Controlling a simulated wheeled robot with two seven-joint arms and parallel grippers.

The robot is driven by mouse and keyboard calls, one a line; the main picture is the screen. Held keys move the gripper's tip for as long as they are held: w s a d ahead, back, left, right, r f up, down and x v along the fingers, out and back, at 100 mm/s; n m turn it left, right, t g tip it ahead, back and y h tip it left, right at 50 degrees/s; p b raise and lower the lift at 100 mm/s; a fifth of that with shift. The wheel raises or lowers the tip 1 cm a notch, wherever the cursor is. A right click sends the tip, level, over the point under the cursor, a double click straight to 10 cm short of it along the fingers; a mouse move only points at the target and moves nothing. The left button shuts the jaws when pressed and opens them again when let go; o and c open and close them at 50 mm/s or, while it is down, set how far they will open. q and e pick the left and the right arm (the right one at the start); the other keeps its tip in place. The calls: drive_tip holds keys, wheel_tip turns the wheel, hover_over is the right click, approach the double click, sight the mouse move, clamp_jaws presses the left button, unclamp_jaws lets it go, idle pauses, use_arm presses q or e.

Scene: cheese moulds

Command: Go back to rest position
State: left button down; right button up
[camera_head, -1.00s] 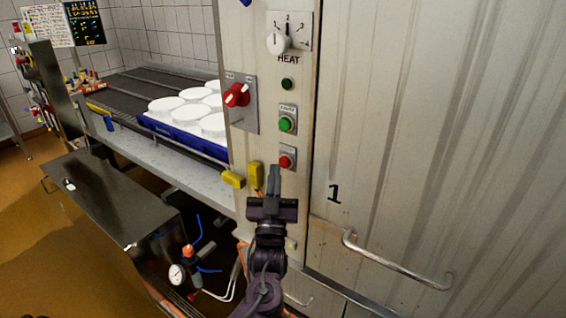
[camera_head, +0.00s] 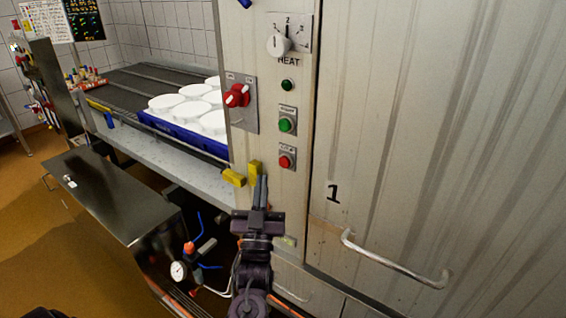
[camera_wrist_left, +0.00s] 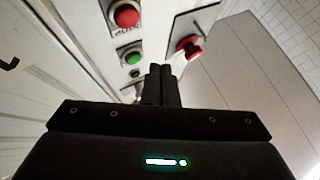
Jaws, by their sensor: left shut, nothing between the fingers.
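My left gripper (camera_head: 260,190) is shut and empty in the head view. It is in front of the control panel, below the red button (camera_head: 287,161) and apart from it. In the left wrist view the closed fingers (camera_wrist_left: 160,85) point toward the panel, with the red button (camera_wrist_left: 127,16), green button (camera_wrist_left: 130,57) and red rotary switch (camera_wrist_left: 188,47) beyond them. My right gripper is not in either view.
A metal door with a handle (camera_head: 394,259) stands on the right. A conveyor (camera_head: 150,88) with white moulds in a blue tray (camera_head: 190,139) is at left. A steel cabinet (camera_head: 110,195) and a pressure gauge (camera_head: 178,271) stand below. Yellow blocks (camera_head: 233,177) are close to the gripper.

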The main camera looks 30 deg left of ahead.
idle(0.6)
use_arm(q)
wheel_tip(320, 180, down, 20)
drive_tip(key=w+d+m+g+h, duration=0.3)
drive_tip(key=m+h, duration=0.1)
drive_tip(key=h, duration=0.2)
drive_tip(key=s+d+f+m+g+h, duration=0.1)
drive_tip(key=s+d+f+g+h, duration=0.2)
drive_tip(key=f, duration=0.9)
drive_tip(key=s+f+m+g, duration=0.1)
drive_tip(key=s+f+g, duration=0.35)
drive_tip(key=f, duration=0.75)
drive_tip(key=s+d+f+m+g+h, duration=0.15)
drive_tip(key=s+f+g, duration=0.25)
drive_tip(key=s+f, duration=1)
drive_tip(key=s+d+f+g, duration=0.1)
drive_tip(key=s+f+g, duration=0.2)
drive_tip(key=s, duration=0.8)
drive_tip(key=s+d+f+g, duration=0.1)
drive_tip(key=s+f+g, duration=0.3)
drive_tip(key=s, duration=0.7)
wheel_tip(320, 180, down, 2)
drive_tip(key=shift+s+f+h, duration=0.1)
drive_tip(key=shift+s+h, duration=0.1)
drive_tip(key=shift+h, duration=0.25)
